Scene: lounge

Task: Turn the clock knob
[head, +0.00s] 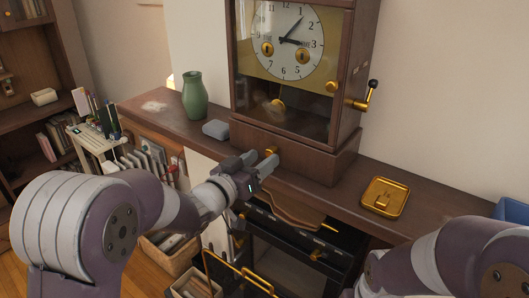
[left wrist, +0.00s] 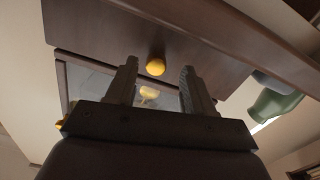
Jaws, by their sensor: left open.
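The wooden clock (head: 300,100) stands on a dark shelf, with a white dial behind glass. A small round gold knob (head: 272,151) is on the front of its base, partly hidden by my fingers. My left gripper (head: 264,160) is open in front of this knob. In the left wrist view the knob (left wrist: 155,67) shows between and beyond the two fingers (left wrist: 158,85), apparently untouched. The clock also has a gold knob (head: 332,86) on its door and a gold crank with a black tip (head: 366,96) on its right side. My right gripper is out of view.
A gold square tray (head: 385,197) lies to the right. A black open unit with gold handles (head: 300,245) is below.

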